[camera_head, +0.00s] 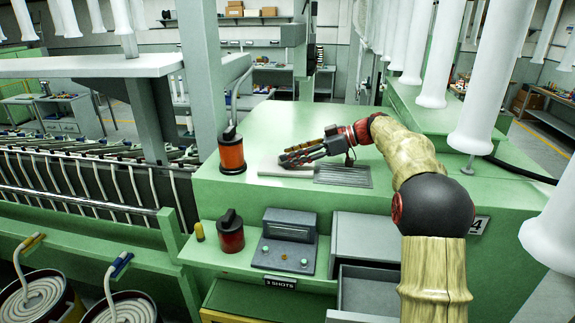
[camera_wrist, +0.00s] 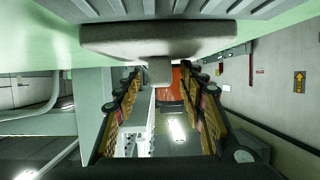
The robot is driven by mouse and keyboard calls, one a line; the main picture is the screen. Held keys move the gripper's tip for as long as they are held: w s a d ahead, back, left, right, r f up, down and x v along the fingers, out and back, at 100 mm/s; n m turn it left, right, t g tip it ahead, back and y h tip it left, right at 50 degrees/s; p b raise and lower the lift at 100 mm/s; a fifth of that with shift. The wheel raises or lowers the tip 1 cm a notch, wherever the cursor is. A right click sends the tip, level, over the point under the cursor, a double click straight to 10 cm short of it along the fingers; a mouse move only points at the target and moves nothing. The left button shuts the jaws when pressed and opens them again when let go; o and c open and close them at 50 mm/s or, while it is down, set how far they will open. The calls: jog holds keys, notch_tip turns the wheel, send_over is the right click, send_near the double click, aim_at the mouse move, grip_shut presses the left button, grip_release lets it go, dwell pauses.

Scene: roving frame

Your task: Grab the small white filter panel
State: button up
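The small white filter panel (camera_head: 282,172) lies flat on the green machine top in the head view, partly hidden by my gripper (camera_head: 291,157). My gripper points left, low over the panel. In the wrist view a pale slab with a short stub (camera_wrist: 158,40), which seems to be the panel, spans the upper part. My gripper (camera_wrist: 160,78) there has its two fingers spread apart. The stub shows near the gap between the fingertips. I cannot tell whether the fingers touch it.
A grey slotted grate (camera_head: 343,175) lies right of the panel. An orange canister (camera_head: 232,152) stands to its left; a red one (camera_head: 230,232) sits on the lower ledge near a grey control box (camera_head: 287,240). White hanging tubes (camera_head: 490,90) crowd the right side.

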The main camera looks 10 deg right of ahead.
jog(key=shift+a, duration=0.1)
jog(key=shift+c, duration=1.1)
jog(key=c, duration=0.8)
jog(key=shift+r, duration=0.2)
